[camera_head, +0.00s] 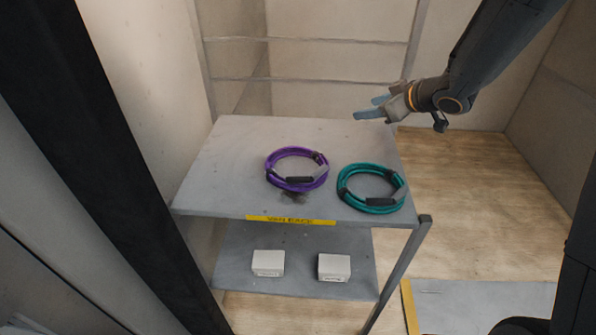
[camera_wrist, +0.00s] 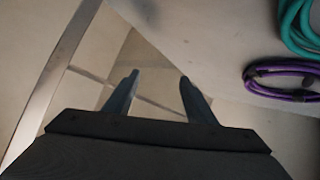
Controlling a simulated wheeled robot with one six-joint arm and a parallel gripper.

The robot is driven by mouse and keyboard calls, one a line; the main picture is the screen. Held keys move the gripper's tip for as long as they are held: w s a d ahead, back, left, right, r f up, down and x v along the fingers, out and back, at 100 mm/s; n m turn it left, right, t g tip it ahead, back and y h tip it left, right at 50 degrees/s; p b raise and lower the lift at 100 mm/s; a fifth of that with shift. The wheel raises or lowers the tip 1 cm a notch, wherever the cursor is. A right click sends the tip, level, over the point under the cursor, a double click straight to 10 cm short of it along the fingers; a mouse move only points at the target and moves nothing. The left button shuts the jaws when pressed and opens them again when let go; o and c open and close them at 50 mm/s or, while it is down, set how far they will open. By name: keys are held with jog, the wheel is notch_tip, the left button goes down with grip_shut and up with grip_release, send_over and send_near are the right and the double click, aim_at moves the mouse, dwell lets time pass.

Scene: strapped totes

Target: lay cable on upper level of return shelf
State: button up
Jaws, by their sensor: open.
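A purple coiled cable (camera_head: 297,183) lies flat on the upper level of the grey return shelf (camera_head: 240,150), near its middle. A teal coiled cable (camera_head: 371,204) lies to its right, near the front right corner. Both have dark straps or connectors. My gripper (camera_head: 363,107) is open and empty above the back right edge of the upper level, apart from both cables. In the wrist view, my gripper (camera_wrist: 157,78) has its two fingers spread with nothing between them. The purple cable (camera_wrist: 285,80) and teal cable (camera_wrist: 300,28) show at the right, partly cut off.
Two white boxes (camera_head: 268,263) (camera_head: 334,267) sit on the lower level. A yellow label (camera_head: 290,220) runs along the upper front edge. The back and left of the upper level are clear. Rails (camera_head: 310,80) and walls stand behind.

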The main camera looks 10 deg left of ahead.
aim_at(300, 148)
jog(key=a+n+g+y, duration=0.1)
jog(key=a, duration=0.1)
jog(key=s+a+f+n+g+y, duration=0.1)
jog(key=a+f+n+g+y, duration=0.1)
jog(key=a+n+y, duration=0.1)
jog(key=shift+s+a+f+g+b, duration=0.2)
jog(key=shift+s+a+g+b, duration=0.1)
jog(key=shift+s+b, duration=0.1)
jog(key=s+n+g, duration=0.1)
jog(key=s+g, duration=0.1)
jog(key=s+a+f+n+g+y, duration=0.1)
jog(key=s, duration=0.1)
jog(key=s+f+n+g+y, duration=0.1)
jog(key=s+g, duration=0.1)
jog(key=shift+s+a+f+n+g+b, duration=0.1)
jog(key=shift+s+a+n+g+b, duration=0.15)
jog(key=shift+a+n+g+b, duration=0.1)
jog(key=shift+s+a+f+g+y, duration=0.1)
jog(key=shift+s+a+g+y, duration=0.15)
jog(key=shift+a+y, duration=0.05)
jog(key=p+x, duration=0.3)
jog(key=x, duration=0.8)
jog(key=shift+w+a, duration=0.1)
jog(key=shift+a, duration=0.05)
grip_shut()
